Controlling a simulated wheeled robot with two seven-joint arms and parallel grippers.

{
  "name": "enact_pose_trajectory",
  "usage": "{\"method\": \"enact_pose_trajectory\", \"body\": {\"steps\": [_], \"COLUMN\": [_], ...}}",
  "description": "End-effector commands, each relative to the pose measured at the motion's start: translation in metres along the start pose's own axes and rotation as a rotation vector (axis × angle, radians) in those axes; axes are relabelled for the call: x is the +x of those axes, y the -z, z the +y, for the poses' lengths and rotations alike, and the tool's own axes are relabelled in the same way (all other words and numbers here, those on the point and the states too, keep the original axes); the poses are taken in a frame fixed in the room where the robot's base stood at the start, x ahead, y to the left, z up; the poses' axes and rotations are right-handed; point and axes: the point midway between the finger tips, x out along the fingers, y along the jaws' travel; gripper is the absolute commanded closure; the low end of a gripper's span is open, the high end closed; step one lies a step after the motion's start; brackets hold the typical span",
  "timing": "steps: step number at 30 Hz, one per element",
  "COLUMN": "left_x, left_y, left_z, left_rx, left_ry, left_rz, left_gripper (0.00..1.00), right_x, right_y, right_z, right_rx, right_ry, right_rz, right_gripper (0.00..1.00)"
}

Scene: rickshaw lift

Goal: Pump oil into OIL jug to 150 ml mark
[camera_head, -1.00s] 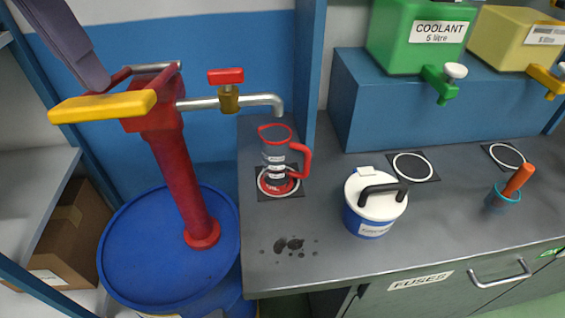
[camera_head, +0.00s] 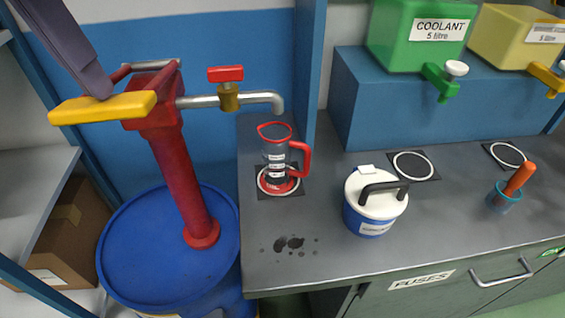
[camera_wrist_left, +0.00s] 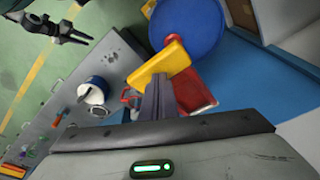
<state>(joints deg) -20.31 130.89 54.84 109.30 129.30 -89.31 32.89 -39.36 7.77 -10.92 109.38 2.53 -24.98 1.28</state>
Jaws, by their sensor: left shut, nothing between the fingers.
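The red oil pump (camera_head: 178,180) stands on the blue drum with its yellow-gripped handle (camera_head: 105,107) pointing left. My left gripper (camera_head: 104,96) is shut and empty, its fingertips at the top of the yellow grip, apparently touching it. In the left wrist view the fingers (camera_wrist_left: 158,98) point at the yellow grip (camera_wrist_left: 158,65). The clear jug (camera_head: 276,150) with red rim and handle stands upright on a ringed pad below the spout (camera_head: 270,98). Its oil level is too small to read. The red-lever valve (camera_head: 227,76) sits on the spout pipe. My right gripper (camera_wrist_left: 75,33) shows in the left wrist view.
A white-lidded blue container (camera_head: 375,205) stands on the grey bench (camera_head: 330,265). A small cup with an orange-handled tool (camera_head: 510,190) is further right. Green coolant (camera_head: 410,40) and yellow (camera_head: 515,40) tanks sit on a blue riser. Dark spots mark the bench front.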

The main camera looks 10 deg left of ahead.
Motion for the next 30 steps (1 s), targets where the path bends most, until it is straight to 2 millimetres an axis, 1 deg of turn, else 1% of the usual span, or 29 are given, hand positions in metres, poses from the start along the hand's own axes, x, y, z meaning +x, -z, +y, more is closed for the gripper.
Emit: {"method": "enact_pose_trajectory", "body": {"steps": [1,30], "left_x": [0.004,0.048], "left_y": [-0.001,-0.010], "left_z": [0.000,-0.001], "left_rx": [-0.001,0.000], "left_ry": [0.001,0.002], "left_rz": [-0.001,-0.002], "left_gripper": [1.00,1.00], "right_x": [0.002,0.014], "right_y": [-0.002,-0.013], "right_z": [0.000,0.002], "right_rx": [0.000,0.000], "right_ry": [0.000,0.000], "right_rz": [0.000,0.000], "right_gripper": [0.69,0.69]}}
